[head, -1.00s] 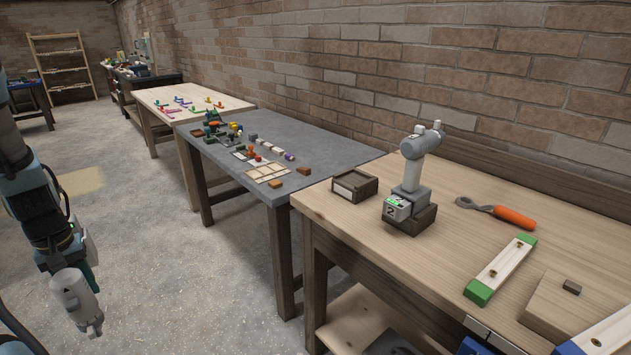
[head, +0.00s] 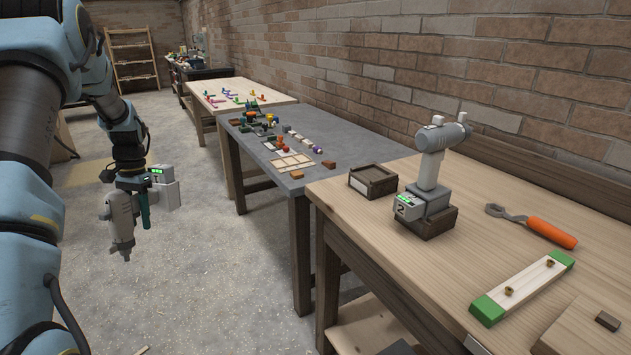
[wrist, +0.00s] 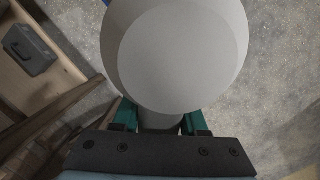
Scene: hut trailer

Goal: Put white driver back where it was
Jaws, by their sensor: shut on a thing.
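A white-grey driver (head: 122,222) is held in the air over the floor, left of the benches. Its body hangs roughly upright, and its battery end (head: 164,194) with a green light sticks out to the right. My gripper (head: 143,205) is shut on its handle. In the wrist view the driver's rounded grey body (wrist: 180,55) fills the middle, with the teal fingers on both sides of the handle.
The near bench (head: 390,245) also carries an orange-handled wrench (head: 550,232), a green-ended board (head: 520,288) and a wooden block. A grey table (head: 262,168) with small parts stands beyond. The floor between my arm and the benches is clear.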

